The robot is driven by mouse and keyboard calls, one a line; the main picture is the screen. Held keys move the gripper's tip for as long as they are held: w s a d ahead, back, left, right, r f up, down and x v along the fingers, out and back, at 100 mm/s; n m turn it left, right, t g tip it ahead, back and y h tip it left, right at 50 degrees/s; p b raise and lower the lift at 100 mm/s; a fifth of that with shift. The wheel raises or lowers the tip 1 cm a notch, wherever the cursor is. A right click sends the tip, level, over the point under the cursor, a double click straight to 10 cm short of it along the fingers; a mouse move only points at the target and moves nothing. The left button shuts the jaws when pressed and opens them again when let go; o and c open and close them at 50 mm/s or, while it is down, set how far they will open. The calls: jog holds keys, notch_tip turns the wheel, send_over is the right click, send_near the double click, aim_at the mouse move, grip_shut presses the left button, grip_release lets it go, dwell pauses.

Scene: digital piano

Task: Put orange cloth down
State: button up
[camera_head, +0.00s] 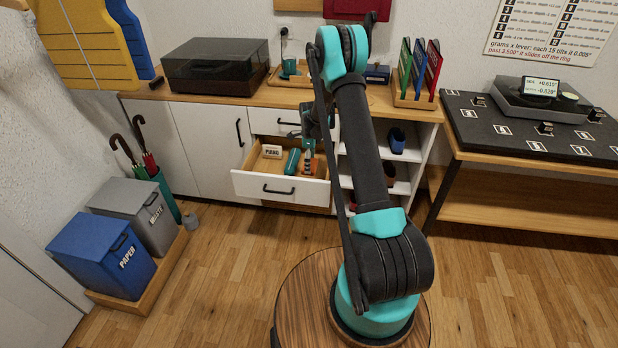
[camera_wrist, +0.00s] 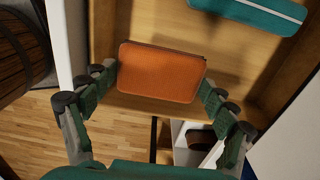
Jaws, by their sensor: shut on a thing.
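The orange cloth (camera_wrist: 160,72) is a flat, rounded rectangle in the wrist view. My gripper (camera_wrist: 158,80) is shut on it, with fingers at its left and right edges. It is over the wooden inside of the open drawer (camera_head: 280,187), near one end wall. Whether its underside touches the drawer floor cannot be told. In the head view my arm hides part of the area around the gripper.
A teal object (camera_wrist: 250,14) with a pale edge lies in the drawer beyond the cloth. Open shelves with dark shoes (camera_head: 397,140) are to the right.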

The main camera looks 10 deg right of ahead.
jog(key=shift+f, duration=4.35)
jog(key=shift+f, duration=0.1)
jog(key=o, duration=1)
